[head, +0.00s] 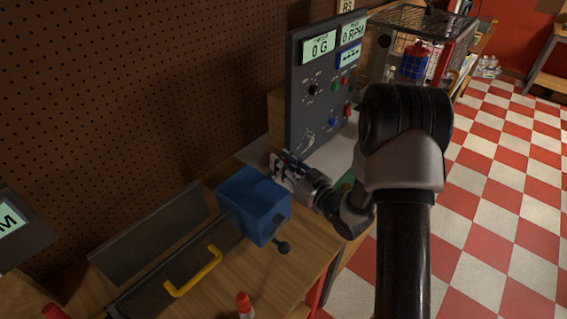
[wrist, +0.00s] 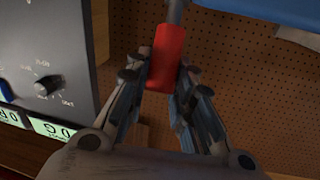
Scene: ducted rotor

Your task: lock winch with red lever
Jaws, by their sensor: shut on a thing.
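The winch appears to be the blue box (head: 250,205) on the wooden bench in the head view. A crank with a dark round knob (head: 283,247) sticks out at its front. A blue surface (wrist: 285,10) also shows at the top right of the wrist view. The red lever (wrist: 167,55) has a red grip on a grey shaft. My gripper (wrist: 160,80) is shut on the red grip, with a finger on either side. In the head view my gripper (head: 282,170) is at the far right side of the blue box, and the lever is hidden there.
A dark control panel (head: 318,95) with displays, knobs and buttons stands behind my gripper. A wire cage (head: 420,45) stands beyond it. A yellow handle (head: 195,272) and a red-capped thing (head: 244,305) are at the near side. Pegboard (head: 150,90) closes off the back.

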